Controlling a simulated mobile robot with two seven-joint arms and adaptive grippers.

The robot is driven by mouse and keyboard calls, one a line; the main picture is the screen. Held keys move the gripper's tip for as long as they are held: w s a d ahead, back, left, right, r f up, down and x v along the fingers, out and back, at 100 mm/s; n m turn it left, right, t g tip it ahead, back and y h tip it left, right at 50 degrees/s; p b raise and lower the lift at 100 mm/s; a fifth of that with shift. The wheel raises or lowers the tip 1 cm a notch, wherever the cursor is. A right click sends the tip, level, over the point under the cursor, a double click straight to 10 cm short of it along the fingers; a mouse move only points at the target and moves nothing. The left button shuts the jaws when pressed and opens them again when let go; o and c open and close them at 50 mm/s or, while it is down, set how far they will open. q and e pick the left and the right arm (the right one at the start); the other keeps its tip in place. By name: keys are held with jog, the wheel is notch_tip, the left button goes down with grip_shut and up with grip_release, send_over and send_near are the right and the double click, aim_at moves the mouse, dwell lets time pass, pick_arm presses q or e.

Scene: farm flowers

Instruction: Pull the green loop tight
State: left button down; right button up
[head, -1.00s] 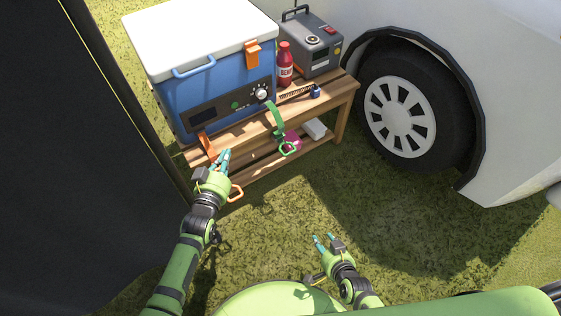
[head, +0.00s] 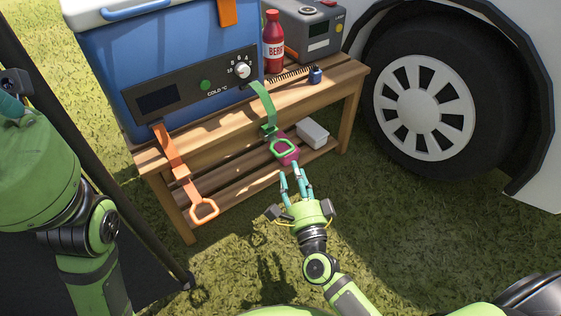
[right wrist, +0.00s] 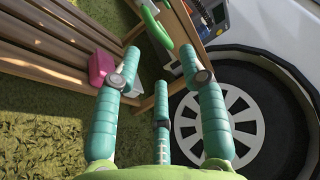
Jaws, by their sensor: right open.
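The green loop (head: 283,147) hangs at the lower end of a green strap (head: 265,105) that comes down the front of the blue cooler, past a green buckle (head: 269,129) at the bench edge. My right gripper (head: 294,170) is open and empty, its teal fingers pointing up just below the loop, apart from it. In the right wrist view the green loop (right wrist: 157,27) shows beyond the fingertips. An orange strap with an orange loop (head: 204,210) hangs to the left. My left gripper (head: 11,104) is mostly cut off at the left edge, its fingers unclear.
The blue cooler (head: 180,65) stands on a wooden bench (head: 212,131). A red bottle (head: 274,50) and a grey device (head: 312,30) stand beside it. A magenta item (head: 287,158) and a white box (head: 312,133) are on the lower shelf. A vehicle wheel (head: 423,108) is at right.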

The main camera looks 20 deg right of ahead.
aim_at(288, 150)
jog(key=shift+w+d+r+b, duration=0.1)
jog(key=shift+w+r+b, duration=0.1)
jog(key=shift+w, duration=0.95)
jog(key=shift+w+d+r+b, duration=0.1)
jog(key=shift+w+r+b, duration=0.15)
jog(key=shift+w, duration=0.9)
jog(key=shift+w+r+b, duration=0.15)
jog(key=shift+w+b, duration=0.05)
jog(key=shift+w, duration=0.95)
grip_shut()
